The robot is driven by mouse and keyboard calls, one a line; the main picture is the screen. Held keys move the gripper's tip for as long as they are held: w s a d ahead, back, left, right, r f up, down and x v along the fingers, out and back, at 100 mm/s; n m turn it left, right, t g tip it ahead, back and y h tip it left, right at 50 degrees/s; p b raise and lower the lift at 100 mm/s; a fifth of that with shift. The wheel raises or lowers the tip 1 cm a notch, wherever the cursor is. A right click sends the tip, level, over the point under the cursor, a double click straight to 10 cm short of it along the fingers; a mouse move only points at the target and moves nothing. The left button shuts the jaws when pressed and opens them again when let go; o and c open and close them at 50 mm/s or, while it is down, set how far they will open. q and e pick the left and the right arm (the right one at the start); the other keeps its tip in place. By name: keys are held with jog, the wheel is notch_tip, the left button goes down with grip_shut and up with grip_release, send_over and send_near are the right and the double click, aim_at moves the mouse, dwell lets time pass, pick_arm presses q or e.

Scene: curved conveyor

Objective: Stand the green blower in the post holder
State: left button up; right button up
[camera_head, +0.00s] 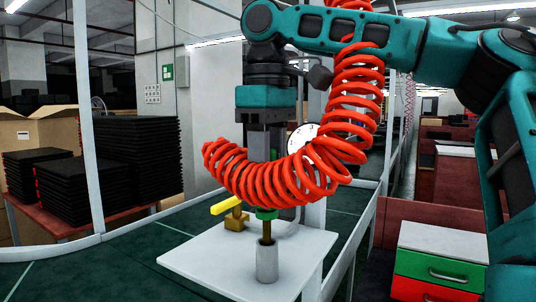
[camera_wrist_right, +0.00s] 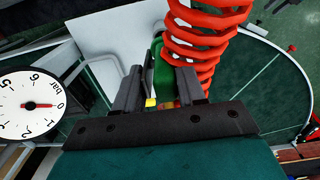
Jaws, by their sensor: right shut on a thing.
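My right gripper (camera_head: 264,142) points straight down over the white board and is shut on the green blower (camera_head: 266,214). The red coiled hose hides its fingertips and most of the blower in the head view. In the right wrist view the blower (camera_wrist_right: 163,66) sits between the fingers (camera_wrist_right: 160,90). The blower's brass-coloured tube points down, upright, and its lower end is at the mouth of the grey post holder (camera_head: 267,264). How deep it goes inside cannot be told. My left gripper is in neither view.
The post holder stands on a white board (camera_head: 205,262). A yellow-handled valve (camera_head: 226,206) is just left of the blower. A pressure gauge (camera_head: 302,138) is behind the hose (camera_head: 285,178). A drawer cabinet (camera_head: 440,262) stands at right, and stacked black trays (camera_head: 140,160) at left.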

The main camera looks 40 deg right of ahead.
aim_at(268, 186)
jog(key=shift+f+b, duration=0.3)
jog(key=shift+f, duration=1.8)
jog(key=o, duration=0.9)
notch_tip(268, 186, up, 13)
jog(key=shift+f+p, duration=0.1)
jog(key=shift+p, duration=0.5)
jog(key=shift+a, duration=0.1)
